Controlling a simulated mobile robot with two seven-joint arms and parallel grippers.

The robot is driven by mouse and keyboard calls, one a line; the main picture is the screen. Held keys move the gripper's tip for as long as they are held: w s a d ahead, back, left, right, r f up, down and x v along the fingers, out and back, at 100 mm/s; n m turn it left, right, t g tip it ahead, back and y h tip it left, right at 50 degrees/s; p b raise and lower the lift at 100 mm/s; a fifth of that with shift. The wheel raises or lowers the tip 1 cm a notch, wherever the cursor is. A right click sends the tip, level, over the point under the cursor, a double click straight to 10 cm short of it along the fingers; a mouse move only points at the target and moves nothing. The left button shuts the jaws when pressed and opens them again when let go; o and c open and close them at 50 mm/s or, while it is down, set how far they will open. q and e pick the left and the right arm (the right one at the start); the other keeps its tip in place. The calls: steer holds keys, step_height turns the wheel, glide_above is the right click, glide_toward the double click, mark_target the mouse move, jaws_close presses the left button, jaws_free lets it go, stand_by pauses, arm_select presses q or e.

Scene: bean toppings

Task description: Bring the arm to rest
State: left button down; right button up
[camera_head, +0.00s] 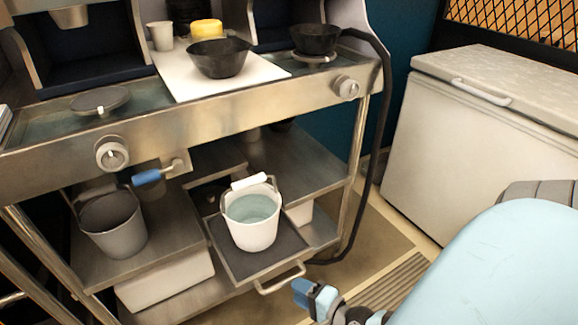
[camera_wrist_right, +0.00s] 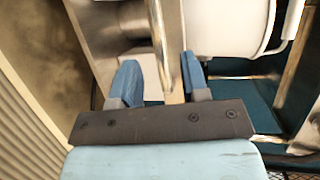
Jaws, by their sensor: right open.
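My right gripper (camera_head: 312,296) is low at the bottom of the head view, at the end of my light blue arm. It is just right of the metal handle (camera_head: 282,280) of a pulled-out lower tray (camera_head: 215,240). In the right wrist view the blue fingers (camera_wrist_right: 160,80) are spread apart. A metal bar (camera_wrist_right: 160,35) shows between and beyond them; I cannot tell whether it touches a finger. I see nothing gripped. My left gripper is not in view.
A white bucket (camera_head: 252,232) stands on the tray and also shows in the wrist view (camera_wrist_right: 228,25). A grey bucket (camera_head: 112,226) is on the lower shelf. Black bowls (camera_head: 219,65) are on the counter. A white chest freezer (camera_head: 470,150) is at right. Some floor (camera_head: 380,228) is clear.

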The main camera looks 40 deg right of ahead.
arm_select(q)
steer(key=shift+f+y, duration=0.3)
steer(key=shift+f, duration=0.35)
arm_select(e)
steer(key=shift+v, duration=0.95)
arm_select(q)
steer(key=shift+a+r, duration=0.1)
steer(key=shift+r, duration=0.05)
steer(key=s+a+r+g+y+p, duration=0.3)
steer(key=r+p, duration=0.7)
steer(key=p, duration=2.4)
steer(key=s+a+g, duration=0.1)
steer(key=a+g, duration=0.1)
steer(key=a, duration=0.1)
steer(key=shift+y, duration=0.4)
arm_select(e)
steer(key=a+r+n+g, duration=0.1)
steer(key=a+r+n, duration=0.3)
steer(key=r, duration=0.6)
steer(key=s+a+r+n+g, duration=0.1)
steer(key=a+r+n+g, duration=0.1)
steer(key=a+r+n, duration=0.3)
steer(key=a+r+n+g, duration=0.1)
steer(key=a+r+n, duration=0.3)
steer(key=r+n, duration=0.7)
step_height(320, 180, up, 6)
steer(key=shift+s+a+g+y, duration=0.2)
steer(key=shift+a+g+y, duration=0.1)
steer(key=shift+a+y, duration=0.1)
